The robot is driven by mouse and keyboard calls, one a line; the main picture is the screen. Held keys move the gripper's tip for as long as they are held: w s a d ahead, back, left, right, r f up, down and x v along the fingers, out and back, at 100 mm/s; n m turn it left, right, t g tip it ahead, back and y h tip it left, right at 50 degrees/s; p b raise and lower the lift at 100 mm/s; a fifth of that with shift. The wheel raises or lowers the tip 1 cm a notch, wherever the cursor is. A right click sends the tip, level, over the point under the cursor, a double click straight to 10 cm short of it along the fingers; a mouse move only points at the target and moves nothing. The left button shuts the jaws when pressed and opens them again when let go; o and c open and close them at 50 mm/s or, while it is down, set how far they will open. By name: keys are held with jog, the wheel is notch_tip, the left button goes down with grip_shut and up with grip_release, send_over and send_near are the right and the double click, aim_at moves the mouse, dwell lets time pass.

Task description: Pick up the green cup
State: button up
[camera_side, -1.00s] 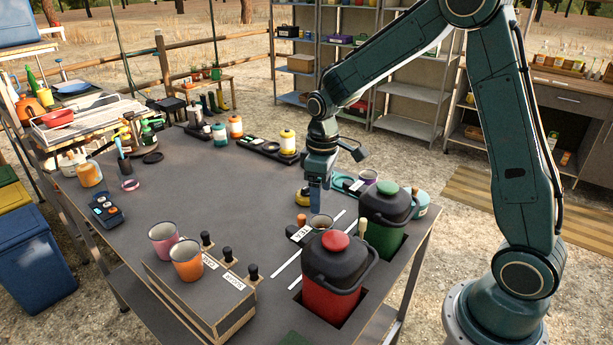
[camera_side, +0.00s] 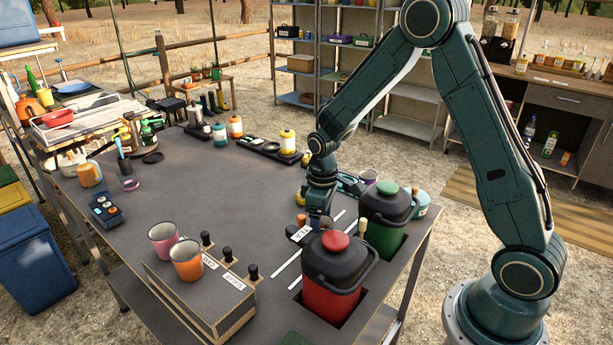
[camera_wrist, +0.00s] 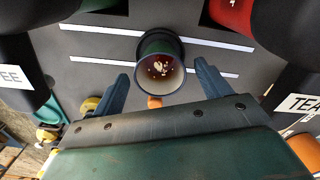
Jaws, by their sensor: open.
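The green cup (camera_wrist: 161,66) is on the dark table between two white strips, seen in the wrist view with its pale rim and some light specks inside. My gripper (camera_wrist: 161,72) is open, with one finger on each side of the cup and gaps between the fingers and the cup. In the side view my gripper (camera_side: 318,217) points down beside the TEA label, low over the table, and largely hides the cup.
A red dispenser with a black lid (camera_side: 331,280) stands close in front of the gripper, and a green dispenser (camera_side: 385,222) to its right. A pink cup (camera_side: 163,238) and an orange cup (camera_side: 186,261) sit on a box at the front left. The table's middle is clear.

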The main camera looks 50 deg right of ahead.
jog(key=shift+s+f, duration=0.1)
jog(key=shift+f, duration=1.75)
jog(key=shift+c, duration=0.3)
jog(key=c, duration=1)
